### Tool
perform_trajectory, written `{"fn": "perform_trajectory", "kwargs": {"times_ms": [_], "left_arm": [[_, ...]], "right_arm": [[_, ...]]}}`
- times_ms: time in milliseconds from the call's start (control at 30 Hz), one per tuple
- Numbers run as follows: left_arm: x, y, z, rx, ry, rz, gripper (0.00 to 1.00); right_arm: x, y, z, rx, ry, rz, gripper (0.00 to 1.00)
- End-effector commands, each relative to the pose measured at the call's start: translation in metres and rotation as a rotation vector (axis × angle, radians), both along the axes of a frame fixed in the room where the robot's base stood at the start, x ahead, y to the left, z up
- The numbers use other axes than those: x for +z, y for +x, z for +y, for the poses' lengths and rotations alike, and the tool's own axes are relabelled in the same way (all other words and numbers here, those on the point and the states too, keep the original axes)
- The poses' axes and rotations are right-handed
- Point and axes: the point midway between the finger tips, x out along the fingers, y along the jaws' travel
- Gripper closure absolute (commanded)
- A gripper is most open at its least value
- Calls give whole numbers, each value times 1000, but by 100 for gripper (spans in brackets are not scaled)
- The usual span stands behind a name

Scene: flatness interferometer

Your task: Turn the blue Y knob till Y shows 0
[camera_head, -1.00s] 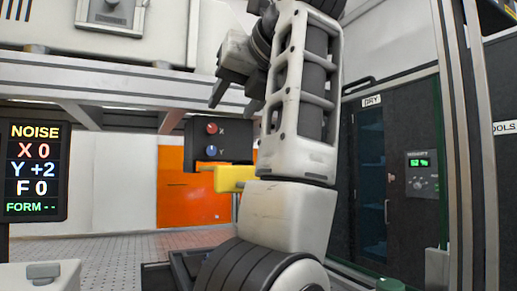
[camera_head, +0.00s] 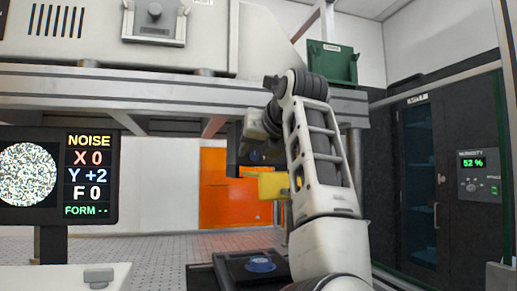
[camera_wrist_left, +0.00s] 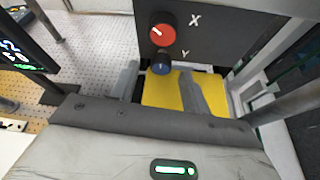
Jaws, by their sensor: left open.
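The blue Y knob (camera_wrist_left: 160,64) sits below the red X knob (camera_wrist_left: 162,34) on a dark panel (camera_wrist_left: 215,35). In the head view the blue knob (camera_head: 254,155) is just visible beside my left gripper, which hides most of the panel. My left gripper (camera_wrist_left: 157,74) is open, with one finger on each side of the blue knob in the wrist view. I cannot tell whether the fingers touch it. The display (camera_head: 90,177) reads X 0, Y +2, F 0, FORM --, under NOISE. My right gripper is not in view.
A dark tray (camera_head: 205,277) with a blue round part (camera_head: 260,264) lies lower down. A frame beam (camera_head: 150,97) runs above. A dark cabinet (camera_head: 420,180) stands at the right.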

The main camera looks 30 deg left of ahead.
Motion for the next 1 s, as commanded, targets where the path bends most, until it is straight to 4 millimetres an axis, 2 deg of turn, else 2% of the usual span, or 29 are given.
{"fn": "perform_trajectory", "kwargs": {"times_ms": [367, 500, 533, 667, 900, 1000], "left_arm": [[-2, 3, 4, 0, 1, -1, 53], [-2, 3, 4, 0, 1, -1, 92], [-2, 3, 4, 0, 1, -1, 98], [-2, 3, 4, 1, -9, -12, 98], [-3, 0, 6, -1, -202, -238, 98], [-2, 1, 6, -1, -230, -271, 98]], "right_arm": [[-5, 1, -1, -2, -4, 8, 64], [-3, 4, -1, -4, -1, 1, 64], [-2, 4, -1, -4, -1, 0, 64], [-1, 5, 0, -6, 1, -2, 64], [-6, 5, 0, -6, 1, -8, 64], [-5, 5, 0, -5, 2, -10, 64]]}}
